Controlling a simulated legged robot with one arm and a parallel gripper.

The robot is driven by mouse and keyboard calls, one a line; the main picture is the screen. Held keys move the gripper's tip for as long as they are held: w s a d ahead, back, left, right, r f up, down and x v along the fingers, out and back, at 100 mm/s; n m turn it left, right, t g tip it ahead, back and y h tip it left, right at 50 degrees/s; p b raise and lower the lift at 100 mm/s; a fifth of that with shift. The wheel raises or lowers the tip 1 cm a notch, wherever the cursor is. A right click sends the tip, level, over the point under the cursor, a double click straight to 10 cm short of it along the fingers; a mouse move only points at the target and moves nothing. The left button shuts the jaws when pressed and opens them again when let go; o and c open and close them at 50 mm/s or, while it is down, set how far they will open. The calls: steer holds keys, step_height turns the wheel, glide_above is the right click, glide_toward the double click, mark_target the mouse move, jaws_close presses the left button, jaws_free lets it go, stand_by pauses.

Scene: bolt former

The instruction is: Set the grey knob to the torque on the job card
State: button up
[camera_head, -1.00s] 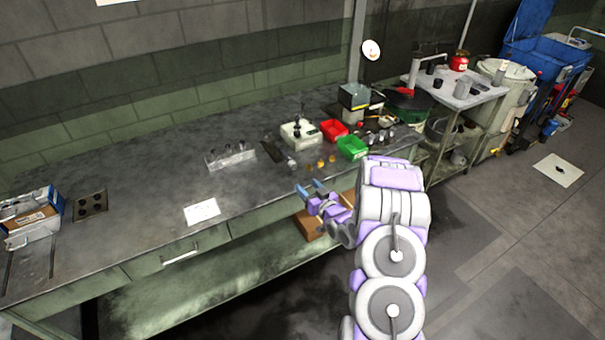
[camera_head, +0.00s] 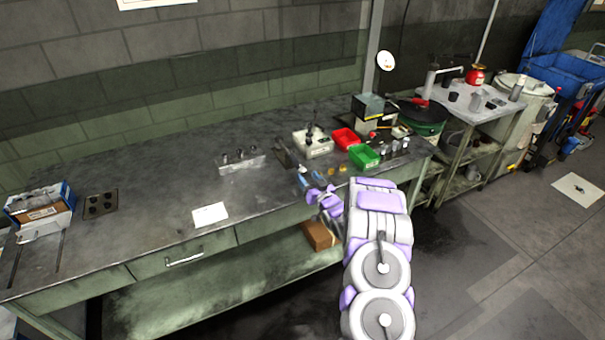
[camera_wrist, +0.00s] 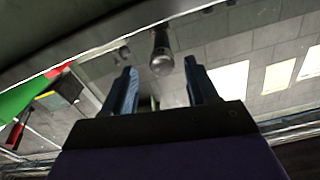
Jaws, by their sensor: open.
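My gripper (camera_head: 311,182) is open and empty at the front edge of the workbench (camera_head: 160,200), right of the middle in the head view. In the wrist view its two blue fingers (camera_wrist: 160,90) stand apart, with a dark round-ended cylinder (camera_wrist: 161,55) seen beyond the gap between them. A white card (camera_head: 210,214) lies flat on the bench to the left of my gripper; its writing is too small to read, and I cannot tell if it is the job card. A pale device (camera_head: 313,145) with dark upright parts stands behind my gripper. I cannot make out a grey knob.
A red bin (camera_head: 346,138) and a green bin (camera_head: 364,156) stand at the bench's right. A holder with dark pieces (camera_head: 241,163) is near the middle. A blue box (camera_head: 38,206) and a dark plate (camera_head: 101,204) sit at the left. A cart (camera_head: 480,104) stands beyond the bench.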

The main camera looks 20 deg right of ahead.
mark_target(305, 174)
steer(key=shift+w+a+b, duration=0.2)
steer(key=shift+w+b, duration=0.3)
steer(key=shift+w, duration=2.2)
steer(key=shift+c, duration=0.2)
steer(key=c, duration=1)
